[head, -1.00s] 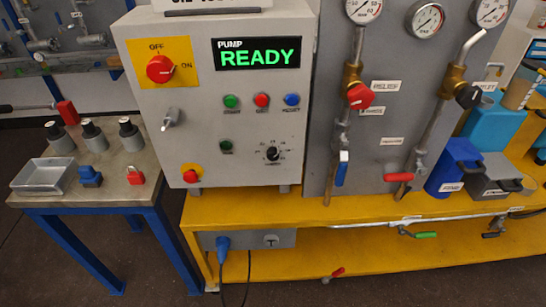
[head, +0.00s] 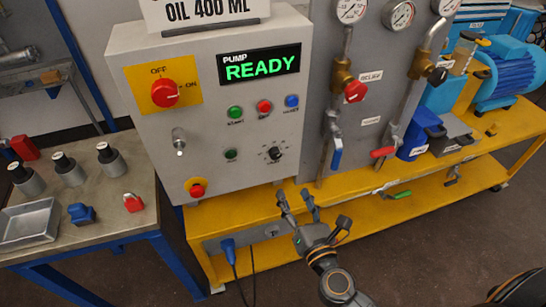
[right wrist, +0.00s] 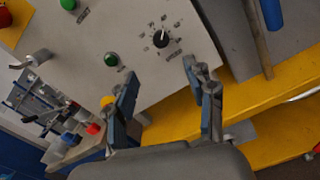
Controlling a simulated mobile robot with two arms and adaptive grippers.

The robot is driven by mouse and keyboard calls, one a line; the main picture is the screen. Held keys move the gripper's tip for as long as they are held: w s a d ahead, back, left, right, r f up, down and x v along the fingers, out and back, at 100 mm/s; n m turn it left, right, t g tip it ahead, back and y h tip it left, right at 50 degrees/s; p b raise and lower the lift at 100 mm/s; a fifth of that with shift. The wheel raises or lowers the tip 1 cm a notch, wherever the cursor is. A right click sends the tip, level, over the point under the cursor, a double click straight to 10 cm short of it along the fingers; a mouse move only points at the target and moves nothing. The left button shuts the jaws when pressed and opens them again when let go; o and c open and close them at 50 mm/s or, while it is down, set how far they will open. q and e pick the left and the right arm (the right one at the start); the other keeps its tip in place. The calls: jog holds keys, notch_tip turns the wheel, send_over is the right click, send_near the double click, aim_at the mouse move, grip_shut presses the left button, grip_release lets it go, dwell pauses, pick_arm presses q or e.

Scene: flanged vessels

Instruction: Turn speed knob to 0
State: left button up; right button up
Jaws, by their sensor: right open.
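The speed knob (head: 274,154) is a small black dial with a white pointer, low on the right of the grey pump control box (head: 209,195). In the right wrist view the knob (right wrist: 161,39) sits on a ring of printed marks too small to read, its pointer toward the top. My right gripper (head: 296,198) is open and empty, below and in front of the box's lower right edge, apart from the knob. Its two fingers (right wrist: 160,78) also show spread in the right wrist view. My left gripper is not in view.
Near the knob are a dark green button (head: 231,154) and green, red and blue buttons above. A red emergency button (head: 197,188) is at lower left. The red rotary switch (head: 164,93) points toward ON. Valve handles (head: 336,155) stand right of the box, above the yellow bench (head: 222,217).

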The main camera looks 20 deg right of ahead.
jog(key=p, duration=0.1)
send_near(276, 157)
jog(key=w+p, duration=0.2)
jog(key=w, duration=0.7)
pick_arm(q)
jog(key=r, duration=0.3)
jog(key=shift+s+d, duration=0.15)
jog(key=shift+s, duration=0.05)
pick_arm(e)
jog(key=shift+s, duration=0.1)
grip_shut()
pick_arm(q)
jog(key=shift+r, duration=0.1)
